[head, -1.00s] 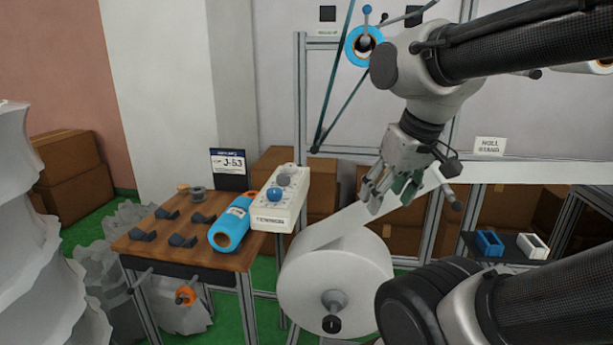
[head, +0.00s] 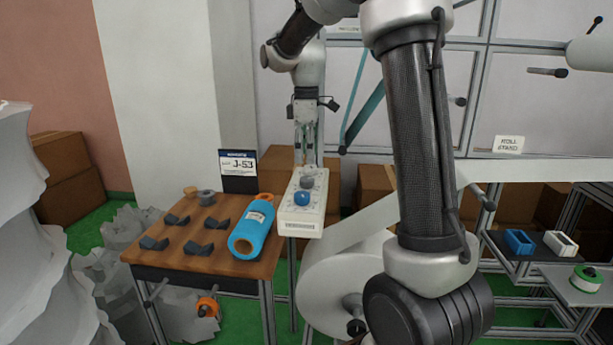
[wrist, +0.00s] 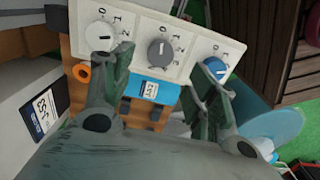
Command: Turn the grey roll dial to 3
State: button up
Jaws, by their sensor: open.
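The grey roll dial (head: 307,182) is on a white control box (head: 300,227). In the wrist view the grey dial (wrist: 160,51) sits between a white dial (wrist: 100,37) and a blue dial (wrist: 215,68), with small numbers around it. A short pale mark shows on its face, but I cannot tell its exact setting. My gripper (head: 306,160) points down over the box, just above the grey dial. In the wrist view my gripper (wrist: 156,68) is open. One finger overlaps the white dial and the other the blue dial, with the grey dial between them.
A wooden table (head: 215,253) left of the box holds a blue roll (head: 252,228), several dark holders and a J-53 sign (head: 238,165). A large white roll (head: 325,272) stands right of the box, with its web running up to the right. Metal frames stand behind.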

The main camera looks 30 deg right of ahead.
aim_at(307, 178)
notch_tip(307, 178, down, 7)
jog(key=shift+f, duration=0.15)
jog(key=c, duration=1.1)
